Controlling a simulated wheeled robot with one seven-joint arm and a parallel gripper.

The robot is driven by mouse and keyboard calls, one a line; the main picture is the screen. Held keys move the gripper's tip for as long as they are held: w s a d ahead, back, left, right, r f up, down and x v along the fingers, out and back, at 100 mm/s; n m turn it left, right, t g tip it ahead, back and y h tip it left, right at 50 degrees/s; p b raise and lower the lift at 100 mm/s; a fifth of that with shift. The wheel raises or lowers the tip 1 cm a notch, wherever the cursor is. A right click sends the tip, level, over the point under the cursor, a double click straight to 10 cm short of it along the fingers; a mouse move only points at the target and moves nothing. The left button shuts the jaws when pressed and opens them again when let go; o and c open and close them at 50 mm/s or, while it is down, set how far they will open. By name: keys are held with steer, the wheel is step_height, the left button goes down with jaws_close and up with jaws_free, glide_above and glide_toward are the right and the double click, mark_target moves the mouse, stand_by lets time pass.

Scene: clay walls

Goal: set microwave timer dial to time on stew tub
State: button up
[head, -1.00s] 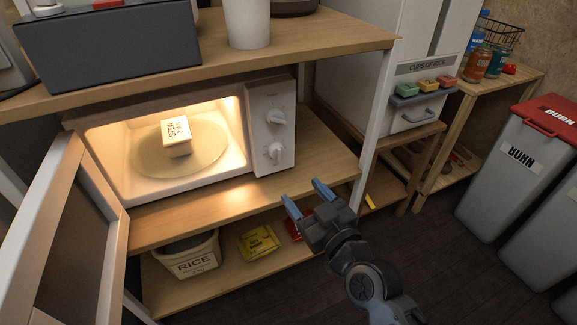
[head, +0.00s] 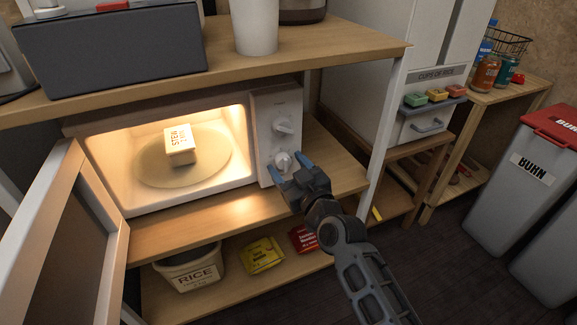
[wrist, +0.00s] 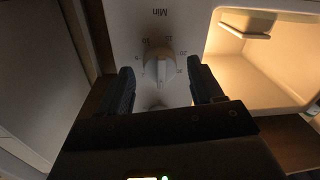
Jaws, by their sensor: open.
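The open microwave (head: 222,187) is lit inside. The stew tub (head: 181,157), a small pale box, sits on its turntable. Two white dials are on the front panel, the upper dial (head: 283,124) and the lower dial (head: 282,161). My gripper (head: 287,167) is open at the lower dial. In the wrist view this dial (wrist: 160,66), marked "Min" with numbers around it, shows between and beyond the two open fingers (wrist: 160,80). Its ridge stands about vertical. I cannot tell contact.
The microwave door (head: 75,235) hangs open at the left. The lower shelf holds a rice bin (head: 195,272), a yellow packet (head: 262,254) and a red packet (head: 303,238). The upper shelf (head: 330,47) lies above the panel. Grey bins (head: 510,190) stand at the right.

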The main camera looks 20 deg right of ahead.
steer(key=c, duration=1.1)
steer(key=shift+o, duration=0.2)
steer(key=shift+m, duration=0.3)
steer(key=m+b, duration=0.1)
steer(key=m, duration=0.3)
steer(key=shift+f, duration=0.1)
steer(key=m, duration=0.5)
steer(key=shift+t, duration=0.3)
steer(key=shift+m+h, duration=0.3)
steer(key=o, duration=1.1)
steer(key=shift+c, duration=0.2)
